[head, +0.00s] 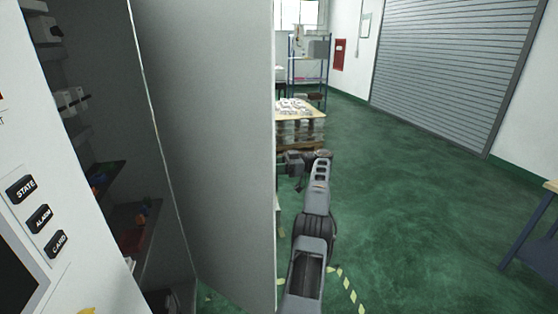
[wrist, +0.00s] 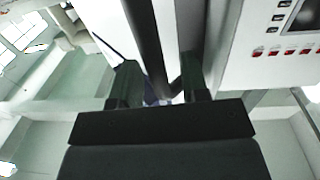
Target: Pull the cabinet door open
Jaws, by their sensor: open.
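The cabinet door (head: 215,120) stands wide open in the head view, a tall grey panel swung out from the cabinet (head: 30,150). The cabinet's shelved inside shows to its left. My arm reaches along the far side of the door, and its wrist end is by the door's free edge. My gripper (wrist: 157,62) is open in the wrist view. A long dark bar (wrist: 145,30), which looks like the door's handle or edge, runs between its two fingers. I cannot tell whether the fingers touch it. The fingers are hidden behind the door in the head view.
The cabinet's front has labelled buttons (head: 41,218) and a dark screen. A pallet with a stacked load (head: 300,130) and a blue rack (head: 326,75) stand behind. A blue-legged table (head: 530,235) is at the right. The green floor (head: 420,210) between is clear.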

